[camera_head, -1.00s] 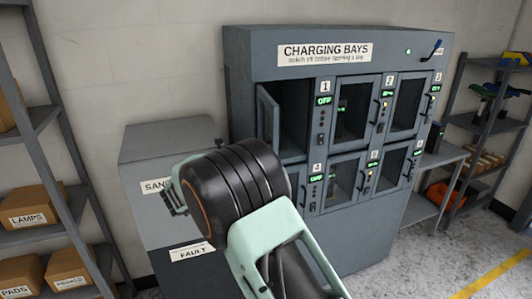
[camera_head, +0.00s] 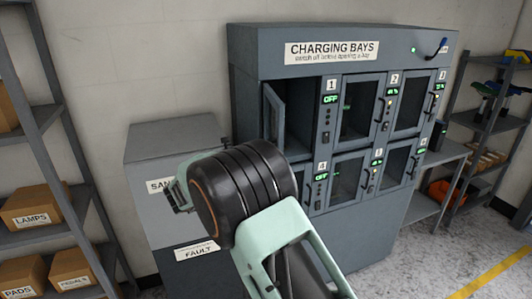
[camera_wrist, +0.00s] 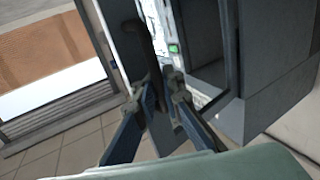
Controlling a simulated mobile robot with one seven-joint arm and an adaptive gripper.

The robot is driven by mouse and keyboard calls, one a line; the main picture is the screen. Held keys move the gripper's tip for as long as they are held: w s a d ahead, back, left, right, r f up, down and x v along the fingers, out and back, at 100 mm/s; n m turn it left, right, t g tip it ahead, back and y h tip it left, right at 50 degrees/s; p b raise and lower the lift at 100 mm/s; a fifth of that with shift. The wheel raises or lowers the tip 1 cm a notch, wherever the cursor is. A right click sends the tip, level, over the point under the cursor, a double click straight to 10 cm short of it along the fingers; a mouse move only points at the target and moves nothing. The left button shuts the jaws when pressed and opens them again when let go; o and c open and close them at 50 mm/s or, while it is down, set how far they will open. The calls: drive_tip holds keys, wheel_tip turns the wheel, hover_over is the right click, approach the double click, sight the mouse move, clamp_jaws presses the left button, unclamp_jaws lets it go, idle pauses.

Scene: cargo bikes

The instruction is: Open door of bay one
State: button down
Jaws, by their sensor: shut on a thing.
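The charging cabinet (camera_head: 340,65) stands ahead, marked CHARGING BAYS. Bay one, top left, has its sign "1" (camera_head: 331,85) and a green OFF display (camera_head: 330,99). Its glazed door (camera_head: 274,118) stands swung outward at the left, and the dark interior shows beside it. In the head view my arm hides most of my gripper and the door's lower part. In the wrist view my gripper (camera_wrist: 163,88) is shut on a dark curved door handle (camera_wrist: 151,45), near the handle's end. A green display (camera_wrist: 173,48) shows beside it.
The other bay doors, such as bay two's (camera_head: 408,100), look shut. A grey cabinet marked FAULT (camera_head: 165,143) stands left of the bays. Shelves with boxes (camera_head: 35,205) are at far left; another shelf (camera_head: 490,123) is at right. Floor shows at lower right.

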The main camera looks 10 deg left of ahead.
drive_tip(key=c, duration=2.3)
unclamp_jaws()
drive_tip(key=shift+s+f, duration=0.2)
drive_tip(key=shift+f, duration=0.1)
drive_tip(key=shift+c, duration=0.2)
drive_tip(key=shift+r, duration=0.2)
drive_tip(key=v, duration=1.2)
